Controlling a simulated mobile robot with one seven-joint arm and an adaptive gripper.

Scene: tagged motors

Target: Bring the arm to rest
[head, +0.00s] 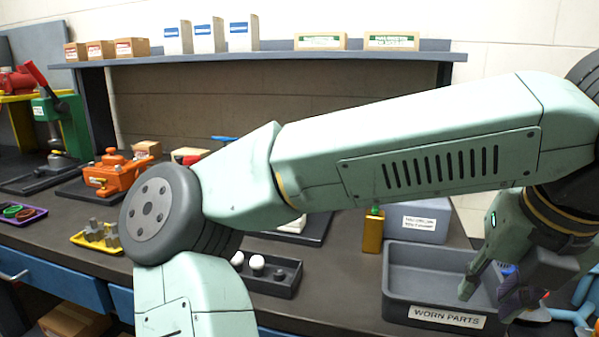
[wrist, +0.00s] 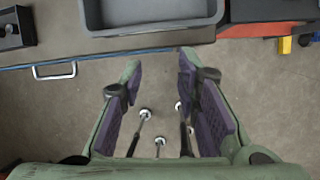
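My arm (head: 400,150) is pale green and stretches across the head view, bent at a large grey joint on the left and hiding part of the bench. My gripper (head: 490,298) hangs at the lower right, in front of the grey bin labelled WORN PARTS (head: 398,283). In the wrist view my gripper (wrist: 160,65) has its two purple-padded fingers wide apart. Nothing is held between them. The fingers point towards the bench front, with the grey bin (wrist: 152,28) beyond them.
The dark bench (head: 340,265) carries an orange vise (head: 113,172), a green press (head: 60,125), a yellow tray (head: 88,238) and a dark holder (head: 285,286) with white knobs. A shelf (head: 270,55) holds boxes. Thin rods with shiny ends (wrist: 160,143) show above the floor (wrist: 265,90).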

